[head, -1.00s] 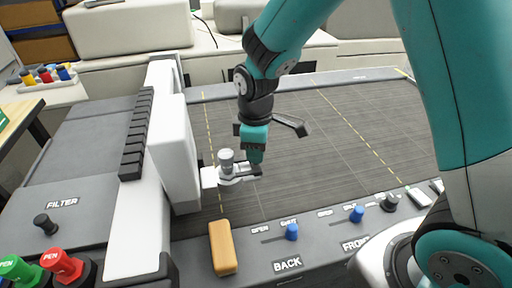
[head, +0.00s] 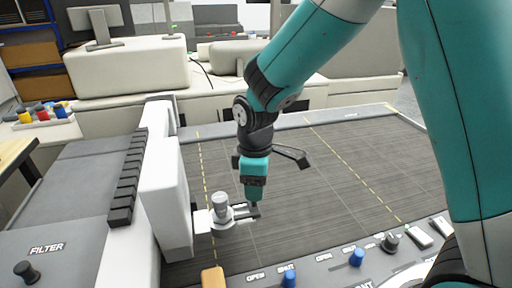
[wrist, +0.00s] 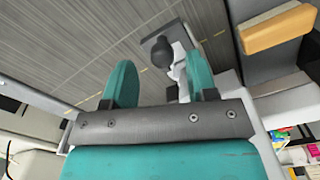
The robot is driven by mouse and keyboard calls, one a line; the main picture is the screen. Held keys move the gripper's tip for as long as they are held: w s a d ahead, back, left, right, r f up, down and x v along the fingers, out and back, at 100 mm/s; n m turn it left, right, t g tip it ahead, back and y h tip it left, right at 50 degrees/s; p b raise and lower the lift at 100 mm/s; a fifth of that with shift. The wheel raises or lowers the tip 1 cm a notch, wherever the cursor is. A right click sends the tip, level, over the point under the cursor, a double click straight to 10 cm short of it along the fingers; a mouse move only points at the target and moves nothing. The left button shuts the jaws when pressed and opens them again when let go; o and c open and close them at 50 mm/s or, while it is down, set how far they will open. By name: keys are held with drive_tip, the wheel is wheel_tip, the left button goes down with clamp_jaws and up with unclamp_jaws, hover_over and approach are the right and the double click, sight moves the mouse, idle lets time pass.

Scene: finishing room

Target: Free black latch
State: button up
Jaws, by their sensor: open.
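My gripper (head: 254,198) points down just above and beside a white bracket (head: 203,221) on the side of the white upright housing. The bracket carries a light grey round knob (head: 221,204) and a dark flat piece (head: 246,212), which seems to be the black latch. In the wrist view my gripper (wrist: 162,78) has its two teal fingers spread apart. A dark latch piece with a rounded end (wrist: 164,50) shows between and beyond them. I cannot tell whether a finger touches it.
The white upright housing (head: 165,195) stands left of my gripper. An orange block (head: 213,278) lies nearby; it also shows in the wrist view (wrist: 275,30). The dark slatted bed (head: 320,190) is open to the right.

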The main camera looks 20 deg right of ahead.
wheel_tip(320, 180, up, 15)
drive_tip(key=b, duration=0.1)
drive_tip(key=shift+b, duration=0.3)
drive_tip(key=s+a+f+m+y, duration=0.1)
drive_tip(key=s+f+m+y, duration=0.1)
drive_tip(key=s, duration=0.8)
drive_tip(key=s+a+f+m+y, duration=0.2)
drive_tip(key=s+m, duration=0.1)
drive_tip(key=s, duration=0.6)
drive_tip(key=shift+s+a, duration=0.15)
drive_tip(key=shift+s, duration=0.25)
